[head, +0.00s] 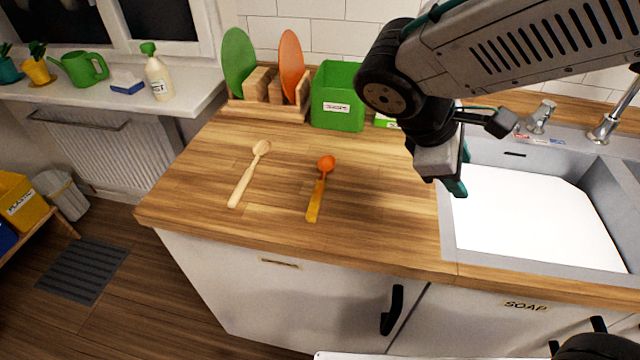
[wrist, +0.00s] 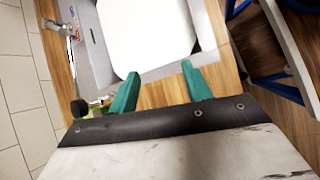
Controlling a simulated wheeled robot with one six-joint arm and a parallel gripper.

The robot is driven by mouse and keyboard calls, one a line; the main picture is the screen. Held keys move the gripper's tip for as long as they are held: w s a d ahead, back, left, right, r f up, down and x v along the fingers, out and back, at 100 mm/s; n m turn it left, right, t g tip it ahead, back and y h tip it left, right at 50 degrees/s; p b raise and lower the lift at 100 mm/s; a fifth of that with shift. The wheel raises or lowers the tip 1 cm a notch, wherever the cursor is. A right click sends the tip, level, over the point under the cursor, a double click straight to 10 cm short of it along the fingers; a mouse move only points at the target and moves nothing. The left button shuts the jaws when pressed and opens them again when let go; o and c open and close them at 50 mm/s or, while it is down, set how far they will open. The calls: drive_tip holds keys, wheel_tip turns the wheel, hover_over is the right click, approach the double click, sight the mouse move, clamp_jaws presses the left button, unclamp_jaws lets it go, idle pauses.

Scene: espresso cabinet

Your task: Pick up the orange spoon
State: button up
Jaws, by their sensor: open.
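The orange spoon (head: 320,189) lies flat on the wooden worktop, with its orange bowl toward the wall and its yellow handle toward the front edge. My gripper (head: 458,188) is above the left edge of the sink, to the right of the spoon and well apart from it. In the wrist view my gripper (wrist: 160,85) shows two green fingers spread apart with nothing between them. The spoon is not visible in the wrist view.
A pale wooden spoon (head: 248,174) lies left of the orange one. A green box (head: 337,97) and a wooden rack (head: 268,108) with green and orange boards stand at the back. The sink (head: 448,232) is at right. The worktop around the spoons is clear.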

drive_tip(key=w+a+f+n+t+h, duration=0.1)
drive_tip(key=w+a+f+n+t, duration=0.15)
drive_tip(key=a+n, duration=0.35)
drive_tip(key=w+a+f+n+t, duration=0.1)
drive_tip(key=a+f+n+t, duration=0.25)
drive_tip(key=a, duration=0.55)
drive_tip(key=n+t+y, duration=0.1)
drive_tip(key=n+t, duration=0.3)
drive_tip(key=n, duration=0.2)
approach(321, 184)
drive_tip(key=shift+w+d+r, duration=0.3)
drive_tip(key=shift+w+d, duration=0.15)
drive_tip(key=shift+w, duration=0.15)
drive_tip(key=shift+w+a+f+n+y, duration=0.1)
drive_tip(key=shift+w+f+n+y, duration=0.1)
drive_tip(key=shift+n+y, duration=0.1)
drive_tip(key=x, duration=0.7)
drive_tip(key=shift+s+f, duration=0.1)
drive_tip(key=shift+f, duration=0.2)
drive_tip(key=shift+c, duration=0.3)
drive_tip(key=c, duration=1)
